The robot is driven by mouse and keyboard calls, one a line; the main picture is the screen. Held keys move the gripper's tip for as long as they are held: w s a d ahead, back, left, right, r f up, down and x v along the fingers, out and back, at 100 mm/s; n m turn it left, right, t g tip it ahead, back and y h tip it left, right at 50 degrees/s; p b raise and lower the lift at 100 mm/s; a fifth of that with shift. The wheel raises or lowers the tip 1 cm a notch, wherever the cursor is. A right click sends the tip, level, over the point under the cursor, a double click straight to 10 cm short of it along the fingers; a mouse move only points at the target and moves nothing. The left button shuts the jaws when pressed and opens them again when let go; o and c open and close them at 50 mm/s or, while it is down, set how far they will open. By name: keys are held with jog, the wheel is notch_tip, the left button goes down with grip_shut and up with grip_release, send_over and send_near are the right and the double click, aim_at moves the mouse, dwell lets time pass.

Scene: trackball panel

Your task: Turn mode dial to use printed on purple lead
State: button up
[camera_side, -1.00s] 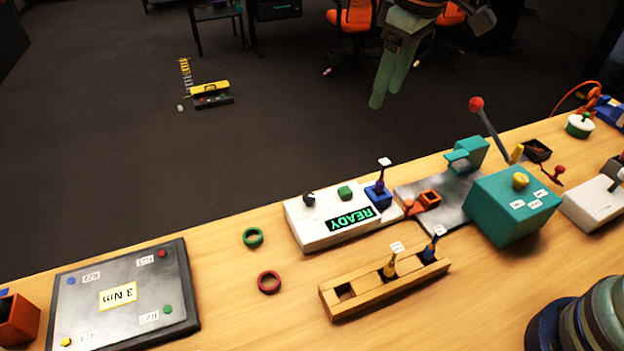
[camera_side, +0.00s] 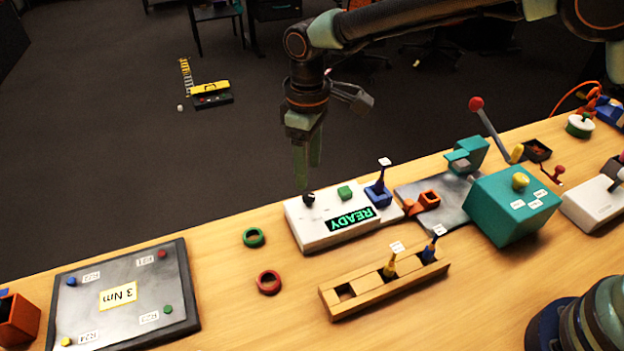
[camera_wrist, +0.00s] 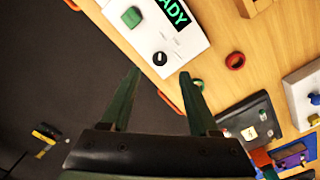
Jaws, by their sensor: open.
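The mode dial (camera_side: 309,199) is a small black knob on the left part of the white panel (camera_side: 312,236), beside a green button. In the wrist view the dial (camera_wrist: 160,58) shows a light pointer mark, with small unreadable print near it. My gripper (camera_side: 308,182) points down just above the dial. In the wrist view my open gripper (camera_wrist: 160,73) has its fingertips either side of the dial's line, with nothing held.
A wooden rack (camera_side: 345,306) holds a yellow lead (camera_side: 391,267) and a blue lead (camera_side: 431,249). A green ring (camera_side: 253,237) and a red ring (camera_side: 268,282) lie left of it. A teal box (camera_side: 513,213) and red-knobbed lever (camera_side: 477,105) stand to the right.

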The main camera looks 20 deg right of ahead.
aim_at(309, 196)
jog(key=shift+f, duration=3.2)
grip_shut()
